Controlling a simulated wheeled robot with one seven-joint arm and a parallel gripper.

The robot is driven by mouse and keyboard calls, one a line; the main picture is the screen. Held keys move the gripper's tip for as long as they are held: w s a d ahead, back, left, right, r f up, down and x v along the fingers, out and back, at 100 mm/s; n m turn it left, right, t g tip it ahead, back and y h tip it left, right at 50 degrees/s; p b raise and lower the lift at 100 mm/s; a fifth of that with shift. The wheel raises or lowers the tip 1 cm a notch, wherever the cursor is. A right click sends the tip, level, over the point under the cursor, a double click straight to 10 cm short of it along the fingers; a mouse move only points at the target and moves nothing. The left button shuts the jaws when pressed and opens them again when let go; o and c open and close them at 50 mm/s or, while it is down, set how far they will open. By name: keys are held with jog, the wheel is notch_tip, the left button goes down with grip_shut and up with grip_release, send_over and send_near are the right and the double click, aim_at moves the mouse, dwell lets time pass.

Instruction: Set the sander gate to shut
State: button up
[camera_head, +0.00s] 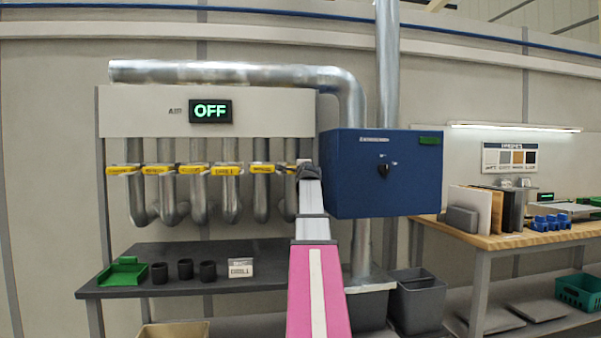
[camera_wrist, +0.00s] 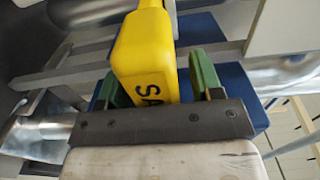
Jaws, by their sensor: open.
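A yellow gate handle (camera_wrist: 145,55) with black letters reading "SA" fills the middle of the wrist view; the rest of its label is hidden. My gripper (camera_wrist: 160,82) is open, with one green finger on each side of the handle. I cannot tell whether either finger touches it. In the head view, my gripper (camera_head: 309,172) is at the right end of a row of yellow gate handles, over the rightmost handle (camera_head: 290,168), which it partly covers.
Several other yellow handles (camera_head: 223,169) sit close by on the duct drops, left of my gripper. A blue box (camera_head: 385,185) with a black knob stands just right of my arm. A display (camera_head: 210,111) reads OFF. A dark shelf (camera_head: 200,281) lies below.

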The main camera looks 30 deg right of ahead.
grip_shut()
jog(key=x, duration=1.1)
jog(key=shift+w+d, duration=0.1)
jog(key=shift+w, duration=0.1)
grip_release()
